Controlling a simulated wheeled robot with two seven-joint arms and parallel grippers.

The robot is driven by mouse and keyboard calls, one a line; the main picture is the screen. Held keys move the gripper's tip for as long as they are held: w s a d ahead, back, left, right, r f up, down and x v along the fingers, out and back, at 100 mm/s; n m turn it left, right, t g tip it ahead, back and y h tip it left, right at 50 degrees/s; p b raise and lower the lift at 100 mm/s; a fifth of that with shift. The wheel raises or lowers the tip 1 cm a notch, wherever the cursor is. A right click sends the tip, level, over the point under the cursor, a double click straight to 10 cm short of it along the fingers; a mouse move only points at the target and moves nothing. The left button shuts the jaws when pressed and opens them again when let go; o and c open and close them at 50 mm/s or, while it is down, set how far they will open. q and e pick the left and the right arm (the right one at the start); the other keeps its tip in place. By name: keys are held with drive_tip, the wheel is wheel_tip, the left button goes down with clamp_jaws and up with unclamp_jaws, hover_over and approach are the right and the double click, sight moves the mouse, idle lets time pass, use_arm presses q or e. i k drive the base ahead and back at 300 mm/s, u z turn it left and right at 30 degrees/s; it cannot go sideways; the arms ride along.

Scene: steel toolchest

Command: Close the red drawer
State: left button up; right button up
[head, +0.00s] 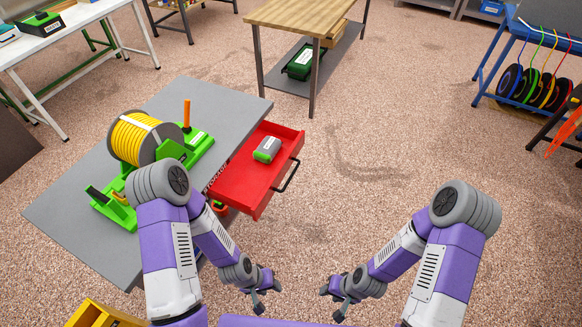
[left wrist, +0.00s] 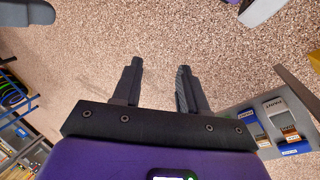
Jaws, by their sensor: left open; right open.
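The red drawer (head: 244,178) is pulled out from the right side of the grey-topped toolchest (head: 75,205). A black bar handle (head: 286,176) is on its outer front. A green and grey box (head: 267,149) lies inside the drawer. My left gripper (head: 266,298) is open and empty, low in the head view and apart from the drawer, nearer to me. Its two parted fingers also show in the left wrist view (left wrist: 158,85) over bare floor. My right gripper (head: 336,302) is open and empty, to the right of the left one. My left arm hides part of the chest.
A yellow cable reel (head: 136,138) in a green stand sits on the chest top. A wooden-topped table (head: 297,15) stands behind, with a green case (head: 303,62) on its shelf. The floor (head: 370,140) right of the drawer is clear. A yellow crate (head: 100,314) is at bottom left.

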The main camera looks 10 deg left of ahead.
sight(246, 186)
drive_tip(key=u, duration=0.15)
drive_tip(key=i, duration=0.4)
drive_tip(key=u, duration=0.2)
drive_tip(key=k, duration=0.5)
drive_tip(key=u, duration=0.6)
drive_tip(key=i, duration=0.8)
drive_tip(key=z, duration=0.5)
